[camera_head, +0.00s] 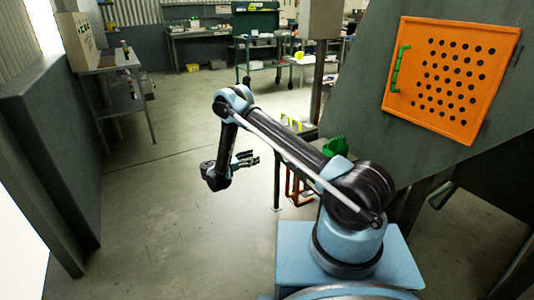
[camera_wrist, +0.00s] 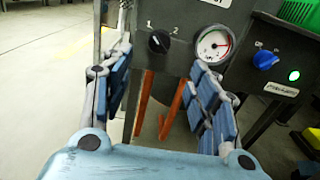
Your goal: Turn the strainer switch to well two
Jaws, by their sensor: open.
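In the wrist view a round black switch knob (camera_wrist: 158,43) sits on a dark panel, with the marks 1 and 2 above it. A small pale mark on the knob seems to lie on the side of 1, but it is too small to be sure. My gripper (camera_wrist: 160,62) is open and empty, its blue-padded fingers spread left and right below the knob, apart from it. In the head view my gripper (camera_head: 250,158) is held out to the left of my arm; the switch panel cannot be made out there.
Right of the knob are a pressure gauge (camera_wrist: 213,44), a blue knob (camera_wrist: 265,60) and a green lamp (camera_wrist: 294,75). Orange-red pipes (camera_wrist: 170,108) stand below the panel. An orange perforated panel (camera_head: 452,78) is at the right. The floor (camera_head: 150,200) to the left is clear.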

